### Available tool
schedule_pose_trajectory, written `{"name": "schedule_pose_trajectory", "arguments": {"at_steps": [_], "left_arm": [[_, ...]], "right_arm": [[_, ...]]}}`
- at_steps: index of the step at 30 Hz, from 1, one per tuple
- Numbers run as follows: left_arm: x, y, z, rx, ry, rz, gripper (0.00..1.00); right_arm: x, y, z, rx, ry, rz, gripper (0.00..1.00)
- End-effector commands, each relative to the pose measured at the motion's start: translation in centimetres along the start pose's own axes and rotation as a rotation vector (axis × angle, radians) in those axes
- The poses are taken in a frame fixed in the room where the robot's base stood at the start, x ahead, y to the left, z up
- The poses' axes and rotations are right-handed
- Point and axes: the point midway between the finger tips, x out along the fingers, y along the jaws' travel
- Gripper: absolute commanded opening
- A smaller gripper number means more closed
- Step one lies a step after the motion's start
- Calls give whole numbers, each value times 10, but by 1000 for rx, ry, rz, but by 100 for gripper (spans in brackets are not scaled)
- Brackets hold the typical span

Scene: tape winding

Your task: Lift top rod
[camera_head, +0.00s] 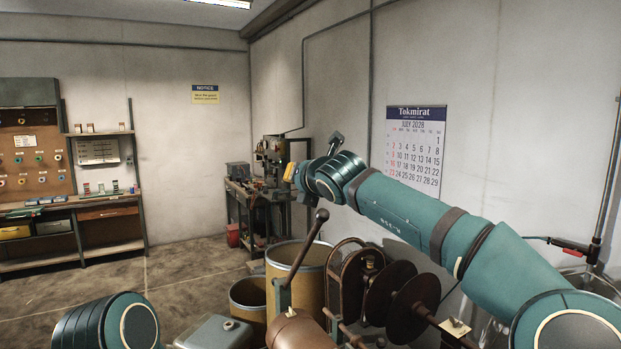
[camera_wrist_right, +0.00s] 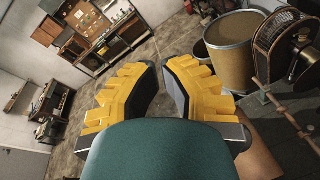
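A lever-like rod (camera_head: 304,250) with a dark knob slants up from the brown winding machine (camera_head: 347,283) in the head view. I cannot tell whether it is the top rod. The machine also shows at the right of the right wrist view (camera_wrist_right: 262,38). My right gripper (camera_head: 290,172) is raised above and behind the rod in the head view, apart from it; only a little yellow of it shows there. In the right wrist view its yellow fingers (camera_wrist_right: 160,68) stand apart with only floor between them. My left gripper is out of view; only part of that arm shows.
Tan drums (camera_head: 298,258) stand beside the machine, and dark round reels (camera_head: 413,310) sit at its right. A workbench (camera_head: 262,198) is at the back corner, shelving (camera_head: 105,210) at the left. A calendar (camera_head: 414,150) hangs on the right wall. The left floor is clear.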

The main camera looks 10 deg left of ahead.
Motion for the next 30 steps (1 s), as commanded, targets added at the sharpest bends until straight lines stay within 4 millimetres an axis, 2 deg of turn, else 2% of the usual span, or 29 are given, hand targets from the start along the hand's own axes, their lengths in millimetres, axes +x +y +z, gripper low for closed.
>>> {"name": "schedule_pose_trajectory", "arguments": {"at_steps": [6, 12, 17, 26, 27, 30], "left_arm": [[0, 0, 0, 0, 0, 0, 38], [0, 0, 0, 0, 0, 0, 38], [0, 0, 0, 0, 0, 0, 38], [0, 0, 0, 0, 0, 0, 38], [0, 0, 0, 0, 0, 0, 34], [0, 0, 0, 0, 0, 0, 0]], "right_arm": [[-35, 0, 2, -3, -2, 0, 0], [-58, 0, 1, -1, -1, 0, 0], [-65, 0, 0, 0, 0, 0, 0], [-66, 0, 0, 1, 0, 0, 0], [-66, 0, 0, 1, 0, 0, 0], [-66, 0, 0, 1, 0, 0, 0]]}}
